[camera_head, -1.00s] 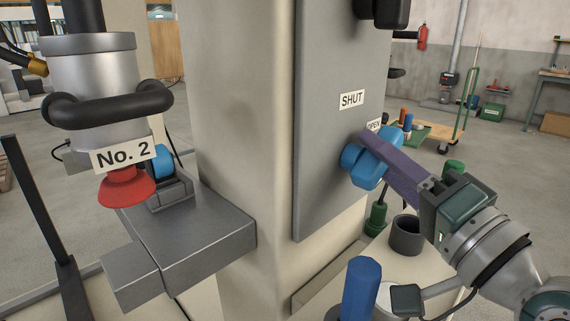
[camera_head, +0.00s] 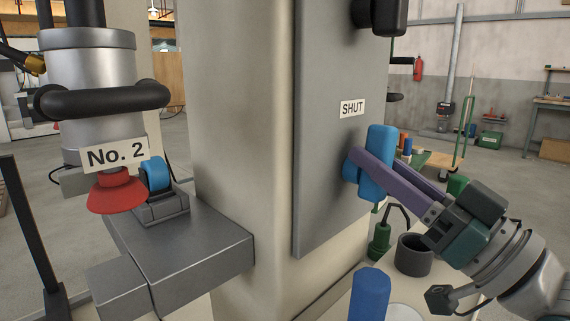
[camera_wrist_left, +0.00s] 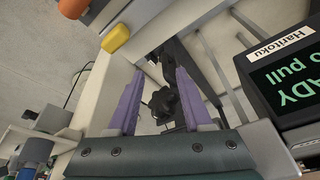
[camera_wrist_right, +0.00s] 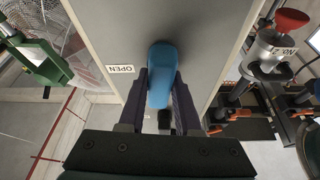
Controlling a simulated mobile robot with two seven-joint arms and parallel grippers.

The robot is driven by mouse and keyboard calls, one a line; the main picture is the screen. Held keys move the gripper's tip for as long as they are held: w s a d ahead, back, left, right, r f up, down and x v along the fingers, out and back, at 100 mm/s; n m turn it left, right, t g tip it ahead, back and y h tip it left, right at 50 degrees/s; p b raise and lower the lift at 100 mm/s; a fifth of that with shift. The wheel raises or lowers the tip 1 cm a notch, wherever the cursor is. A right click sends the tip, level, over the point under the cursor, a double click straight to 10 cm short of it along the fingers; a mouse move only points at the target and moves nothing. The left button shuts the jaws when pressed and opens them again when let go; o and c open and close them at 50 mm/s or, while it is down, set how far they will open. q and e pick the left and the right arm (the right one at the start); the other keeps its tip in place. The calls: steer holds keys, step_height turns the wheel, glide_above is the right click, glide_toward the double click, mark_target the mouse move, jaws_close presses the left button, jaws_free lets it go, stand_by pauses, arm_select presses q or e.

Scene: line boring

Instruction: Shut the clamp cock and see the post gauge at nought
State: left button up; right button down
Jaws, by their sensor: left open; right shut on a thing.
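The right wrist view also shows the blue handle (camera_wrist_right: 161,70) between the fingers, with the OPEN label (camera_wrist_right: 120,69) to the left. My left gripper (camera_wrist_left: 155,95) is open in the left wrist view, with a black knob-like part (camera_wrist_left: 163,100) between and beyond its fingers. I cannot make out the post gauge's face or reading.
A black body (camera_head: 379,14) juts from the panel above the cock.

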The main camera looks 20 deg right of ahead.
steer(key=shift+n+y, duration=0.6)
steer(key=shift+n, duration=0.4)
steer(key=shift+g, duration=0.3)
steer(key=shift+a+n, duration=0.1)
steer(key=shift+n, duration=0.2)
steer(key=c, duration=0.6)
jaws_free()
steer(key=shift+s, duration=0.1)
steer(key=v, duration=1)
steer(key=shift+b, duration=0.45)
steer(key=shift+f, duration=0.1)
